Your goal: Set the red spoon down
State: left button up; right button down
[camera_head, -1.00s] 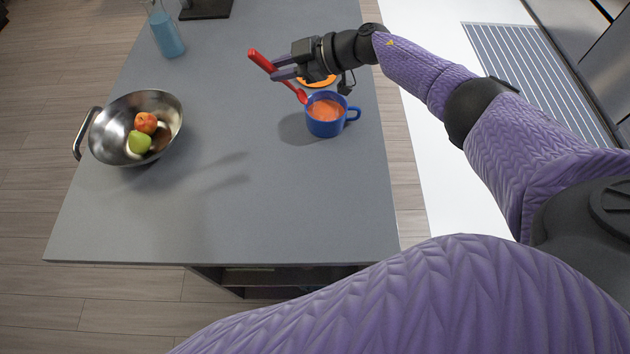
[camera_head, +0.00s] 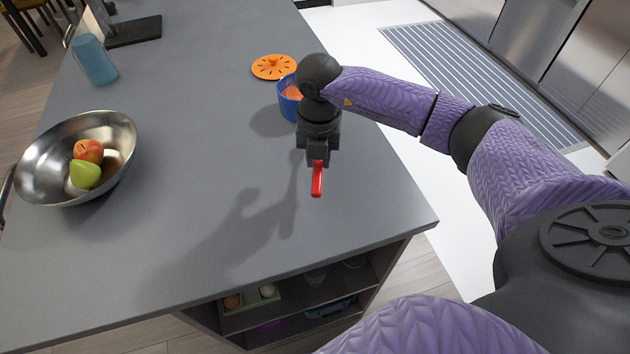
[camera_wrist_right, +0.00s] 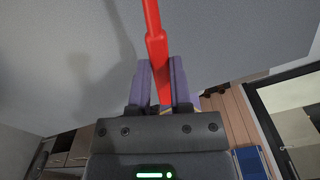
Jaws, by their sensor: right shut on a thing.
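The red spoon (camera_head: 317,180) is in my right gripper (camera_head: 317,160), which is shut on it. In the head view the spoon's red end points toward the near edge of the counter, and the rest is hidden by the gripper. In the right wrist view the red spoon (camera_wrist_right: 155,45) runs up between the two purple fingers of the gripper (camera_wrist_right: 160,85). The spoon is above the grey counter (camera_head: 220,150); I cannot tell how high. My left gripper is not in view.
A blue mug (camera_head: 287,100) with orange-red contents stands behind my right gripper, partly hidden. An orange disc (camera_head: 274,67) lies beyond it. The counter's middle is clear.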

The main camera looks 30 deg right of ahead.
aim_at(318, 163)
notch_tip(318, 163, down, 6)
jog(key=shift+r+b, duration=0.2)
jog(key=shift+b, duration=0.4)
jog(key=shift+r, duration=0.1)
jog(key=c, duration=0.5)
grip_release()
jog(key=shift+c, duration=0.2)
notch_tip(318, 163, up, 12)
jog(key=p, duration=0.2)
jog(key=shift+f+p, duration=0.2)
jog(key=shift+p, duration=0.2)
jog(key=shift+r, duration=0.25)
